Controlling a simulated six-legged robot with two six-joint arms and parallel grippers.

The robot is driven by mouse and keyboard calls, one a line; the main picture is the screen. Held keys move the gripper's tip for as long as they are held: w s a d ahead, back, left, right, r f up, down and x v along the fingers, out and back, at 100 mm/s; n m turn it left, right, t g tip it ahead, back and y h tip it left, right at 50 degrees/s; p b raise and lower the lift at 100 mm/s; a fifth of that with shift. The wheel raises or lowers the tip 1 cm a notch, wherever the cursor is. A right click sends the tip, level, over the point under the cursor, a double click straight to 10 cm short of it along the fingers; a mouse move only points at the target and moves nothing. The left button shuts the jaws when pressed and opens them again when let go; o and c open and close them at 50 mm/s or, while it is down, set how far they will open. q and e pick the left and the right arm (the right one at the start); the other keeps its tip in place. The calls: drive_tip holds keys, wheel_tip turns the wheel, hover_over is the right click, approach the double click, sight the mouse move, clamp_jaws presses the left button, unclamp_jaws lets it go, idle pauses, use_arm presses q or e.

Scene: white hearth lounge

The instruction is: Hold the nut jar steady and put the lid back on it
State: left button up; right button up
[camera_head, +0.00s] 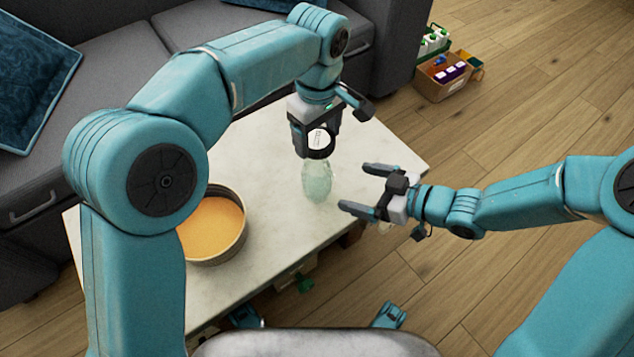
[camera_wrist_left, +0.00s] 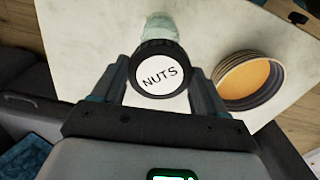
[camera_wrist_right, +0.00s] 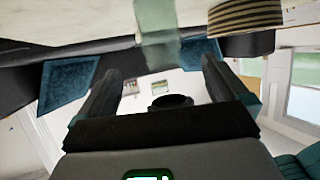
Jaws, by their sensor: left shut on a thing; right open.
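The nut jar (camera_head: 318,180) is pale green clear glass and stands on the table. The black lid (camera_wrist_left: 136,77) has a white disc reading NUTS. My left gripper (camera_head: 315,140) is shut on the lid and holds it over the jar's top end. The lid hides the jar's mouth, and I cannot tell whether they touch. The jar shows past the lid in the left wrist view (camera_wrist_left: 160,27). My right gripper (camera_head: 361,188) is open just right of the jar, fingers pointing at it and apart from it. The jar appears ahead of it in the right wrist view (camera_wrist_right: 157,35).
A round ribbed container (camera_head: 240,247) with an orange inside stands on the pale table (camera_head: 280,255), left of the jar. A grey sofa (camera_head: 120,75) with blue cushions (camera_head: 30,80) lies behind. A cardboard box (camera_head: 432,88) of packages is on the floor at back right.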

drive_tip(key=shift+a, duration=0.1)
drive_tip(key=x, duration=1.2)
drive_tip(key=shift+f, duration=0.1)
drive_tip(key=c, duration=1.5)
use_arm(q)
drive_tip(key=shift+f, duration=2.5)
drive_tip(key=shift+f, duration=0.1)
drive_tip(key=shift+f, duration=0.8)
drive_tip(key=shift+f, duration=0.55)
drive_tip(key=o, duration=1)
use_arm(e)
clamp_jaws()
